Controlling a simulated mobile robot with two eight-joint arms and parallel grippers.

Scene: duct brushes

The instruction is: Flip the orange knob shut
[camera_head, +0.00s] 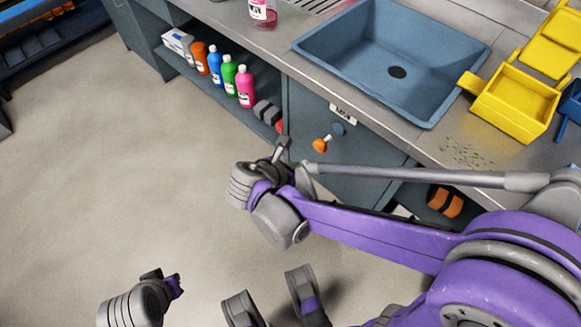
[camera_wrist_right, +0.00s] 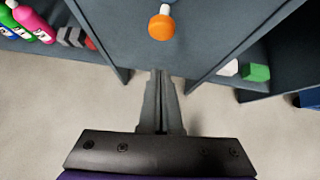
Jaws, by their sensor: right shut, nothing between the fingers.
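The orange knob (camera_head: 320,145) sticks out from the front of the blue-grey cabinet below the sink, on a short pale stem from a round blue mount (camera_head: 338,130). In the right wrist view the knob (camera_wrist_right: 161,27) is just beyond my fingertips, at the top. My right gripper (camera_head: 284,145) is shut and empty, to the left of the knob in the head view. Its fingers (camera_wrist_right: 159,76) point toward the cabinet front, with a gap to the knob.
A label plate (camera_head: 343,113) sits above the knob. A blue sink (camera_head: 380,70) is set in the counter. Coloured bottles (camera_head: 229,75) stand on the open shelf at left. A yellow bin (camera_head: 515,103) is on the counter at right. The floor in front is clear.

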